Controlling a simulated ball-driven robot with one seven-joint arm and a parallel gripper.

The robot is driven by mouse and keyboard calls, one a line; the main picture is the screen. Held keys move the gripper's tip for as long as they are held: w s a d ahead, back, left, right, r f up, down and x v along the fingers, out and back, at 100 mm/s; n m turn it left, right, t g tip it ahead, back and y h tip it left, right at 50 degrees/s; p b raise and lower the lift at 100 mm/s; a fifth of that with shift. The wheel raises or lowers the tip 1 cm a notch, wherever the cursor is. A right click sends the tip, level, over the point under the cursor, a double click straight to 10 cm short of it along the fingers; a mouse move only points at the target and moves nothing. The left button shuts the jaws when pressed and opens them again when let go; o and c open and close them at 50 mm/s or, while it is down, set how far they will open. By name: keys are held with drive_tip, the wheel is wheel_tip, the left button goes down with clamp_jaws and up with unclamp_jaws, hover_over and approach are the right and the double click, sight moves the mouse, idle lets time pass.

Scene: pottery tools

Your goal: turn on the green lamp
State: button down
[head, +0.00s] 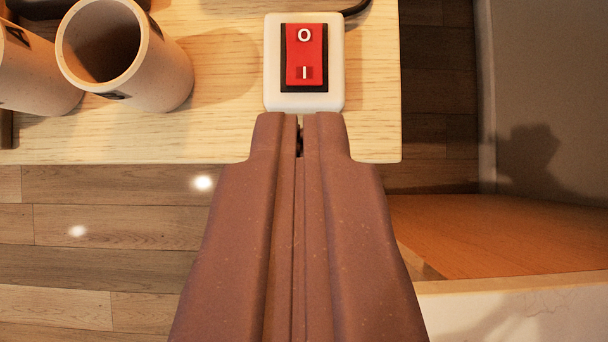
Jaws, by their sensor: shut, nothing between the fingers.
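A red rocker switch (306,55) sits in a black frame on a white box (272,52) near the table's right edge. Its far end is marked O and its near end is marked I. My gripper (300,118) is shut and empty, with its fingertips just at the near edge of the white box in the picture. I cannot tell whether they touch it. The green lamp is not in view.
The wooden table (225,135) ends just right of the switch box. Two pale cylindrical cups, one open-topped (160,80) and one cut off at the left edge (35,75), stand left. A dark cable (357,8) runs behind the box. Plank floor (100,225) lies below.

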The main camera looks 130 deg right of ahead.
drive_tip(key=shift+s+d+r+p, duration=0.3)
drive_tip(key=shift+s+r, duration=0.3)
drive_tip(key=shift+s, duration=0.15)
drive_tip(key=shift+s+d+r+p, duration=0.15)
drive_tip(key=shift+s+d+r, duration=0.15)
drive_tip(key=shift+s+r, duration=0.35)
drive_tip(key=shift+f, duration=0.1)
